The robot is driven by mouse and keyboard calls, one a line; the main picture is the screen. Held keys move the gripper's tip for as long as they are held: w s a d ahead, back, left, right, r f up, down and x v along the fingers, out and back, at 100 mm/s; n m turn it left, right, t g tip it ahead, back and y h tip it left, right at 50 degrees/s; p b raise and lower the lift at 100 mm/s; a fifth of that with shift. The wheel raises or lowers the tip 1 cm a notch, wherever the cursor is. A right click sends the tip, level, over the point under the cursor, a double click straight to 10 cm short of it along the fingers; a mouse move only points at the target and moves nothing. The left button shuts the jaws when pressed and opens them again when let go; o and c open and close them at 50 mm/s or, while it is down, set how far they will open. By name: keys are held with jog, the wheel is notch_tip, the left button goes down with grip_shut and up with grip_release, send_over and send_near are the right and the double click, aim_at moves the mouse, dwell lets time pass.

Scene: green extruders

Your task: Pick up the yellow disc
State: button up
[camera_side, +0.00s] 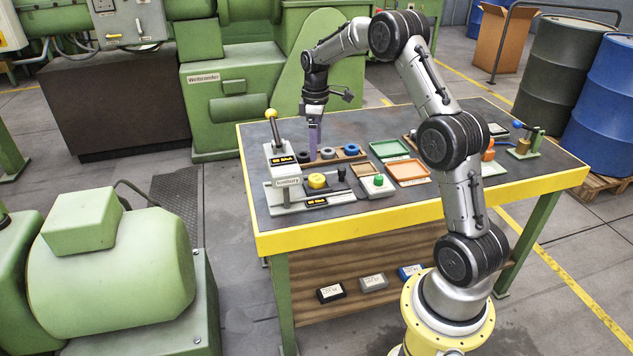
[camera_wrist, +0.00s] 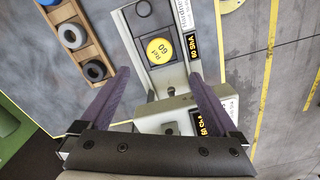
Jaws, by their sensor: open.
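The yellow disc (camera_side: 317,181) sits on the grey test fixture (camera_side: 291,196) near the left side of the table. My gripper (camera_side: 314,142) points down above the back of the fixture, near the wooden rack. In the wrist view my gripper (camera_wrist: 160,82) has its two purple fingers spread wide with nothing between them. The disc lies beyond the fingertips, apart from them.
A yellow-knobbed lever (camera_side: 271,114) rises on the fixture's left. A wooden rack (camera_side: 336,157) with several rings stands behind. A box with a green button (camera_side: 378,182) is to the right. Green and orange trays (camera_side: 407,170) lie mid-table. The front table strip is clear.

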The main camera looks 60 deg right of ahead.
aim_at(316, 178)
notch_tip(316, 178, down, 11)
jog(key=shift+d+r, duration=0.1)
jog(key=shift+r, duration=0.1)
grip_shut()
dwell(0.7)
jog(key=shift+r, duration=0.15)
